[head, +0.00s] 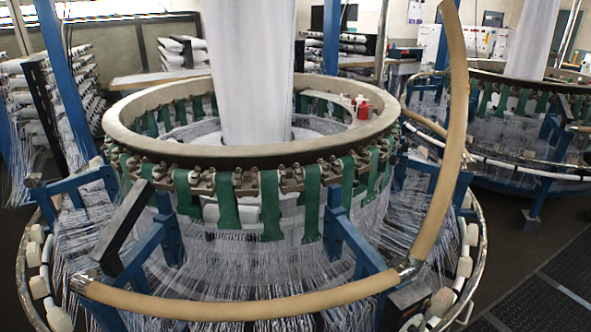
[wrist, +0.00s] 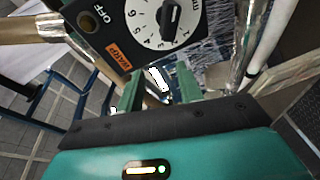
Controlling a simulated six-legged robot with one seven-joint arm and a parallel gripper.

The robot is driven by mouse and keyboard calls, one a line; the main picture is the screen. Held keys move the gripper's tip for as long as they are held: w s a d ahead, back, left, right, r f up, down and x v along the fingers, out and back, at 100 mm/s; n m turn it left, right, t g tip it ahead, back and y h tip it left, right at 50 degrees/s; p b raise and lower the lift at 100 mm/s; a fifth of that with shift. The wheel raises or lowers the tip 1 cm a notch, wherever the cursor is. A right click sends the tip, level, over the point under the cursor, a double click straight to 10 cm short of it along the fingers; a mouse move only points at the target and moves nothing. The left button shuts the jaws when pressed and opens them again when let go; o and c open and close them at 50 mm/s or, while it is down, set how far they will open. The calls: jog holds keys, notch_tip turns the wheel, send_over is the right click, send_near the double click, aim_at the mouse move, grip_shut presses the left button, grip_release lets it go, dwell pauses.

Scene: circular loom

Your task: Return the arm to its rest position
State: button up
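My arm and gripper do not show in the head view. In the wrist view, a teal housing with a black front strip and a small lit indicator fills the bottom; it looks like the body of my gripper (wrist: 160,150).
The circular loom (head: 125,118) stands in front, with green straps, white threads and blue struts. A tan rail (head: 235,304) curves across its front and rises at right (head: 450,150). A small red object (head: 364,109) sits on its rim. Open floor (head: 535,245) lies at right.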

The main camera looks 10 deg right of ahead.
jog(key=s+a+r+n+g+h, duration=0.2)
jog(key=a+r+n+g, duration=1.3)
jog(key=n, duration=1.2)
jog(key=s+a+r+n+t+h, duration=0.3)
jog(key=r+n, duration=0.5)
jog(key=n, duration=0.3)
jog(key=s+a+r+n+t+h, duration=0.3)
jog(key=a+r+n, duration=0.3)
jog(key=n, duration=0.5)
notch_tip(320, 180, up, 2)
jog(key=shift+s+r+h, duration=0.15)
jog(key=shift+s+h, duration=0.45)
jog(key=shift+s, duration=0.2)
